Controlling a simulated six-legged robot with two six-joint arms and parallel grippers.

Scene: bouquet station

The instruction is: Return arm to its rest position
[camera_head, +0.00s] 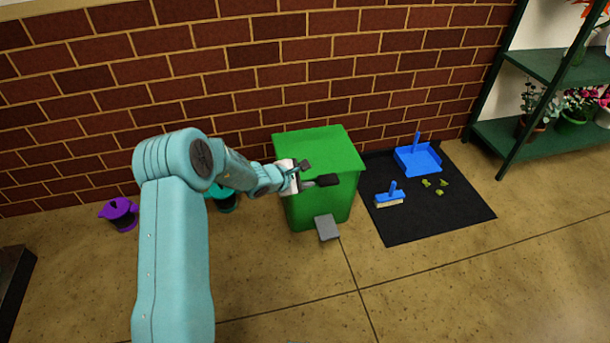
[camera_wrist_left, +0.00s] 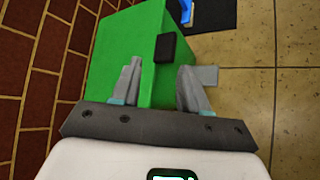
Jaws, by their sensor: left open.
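My left arm comes in from the lower left in the head view and reaches toward the green bin. My left gripper (camera_head: 318,174) is in front of the bin's upper front edge. Its jaws are apart with nothing between them. In the left wrist view the two fingers of the gripper (camera_wrist_left: 158,88) are spread, with the green bin (camera_wrist_left: 115,50) behind them. In the head view the green bin (camera_head: 325,150) stands against the brick wall with its lid closed. A grey pedal (camera_head: 327,228) sticks out at its base. My right gripper is not in view.
A black mat (camera_head: 440,218) right of the bin holds a blue dustpan (camera_head: 418,158), a blue brush (camera_head: 390,196) and several green scraps (camera_head: 440,192). A dark green shelf (camera_head: 545,137) with plants stands at the right. Purple (camera_head: 121,213) and teal (camera_head: 226,201) containers stand by the wall. The front floor is clear.

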